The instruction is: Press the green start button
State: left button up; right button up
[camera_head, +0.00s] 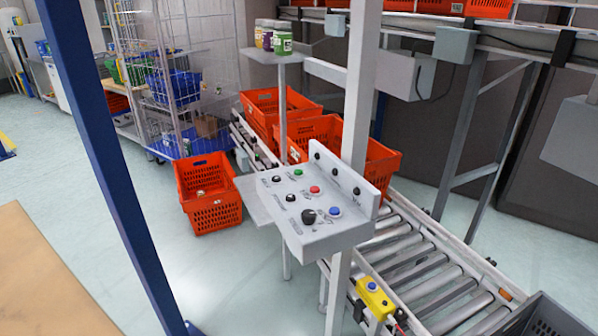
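The control panel (318,228) is a light grey box on a post near the middle of the view. Its green button (298,172) sits near the panel's far left part. A red button (314,190), a blue button (335,211), a large black knob (308,216) and several small black knobs share the panel face. Neither my left nor my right gripper is in view, so nothing of mine touches the panel.
Orange totes (322,128) stand on the roller conveyor (418,262) behind the panel. Another orange tote (213,214) is on the floor at left. A blue post (108,160) crosses the left side. A yellow box with a blue button (375,297) sits by the conveyor.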

pick_arm(q)
grip_shut()
dwell(1.1)
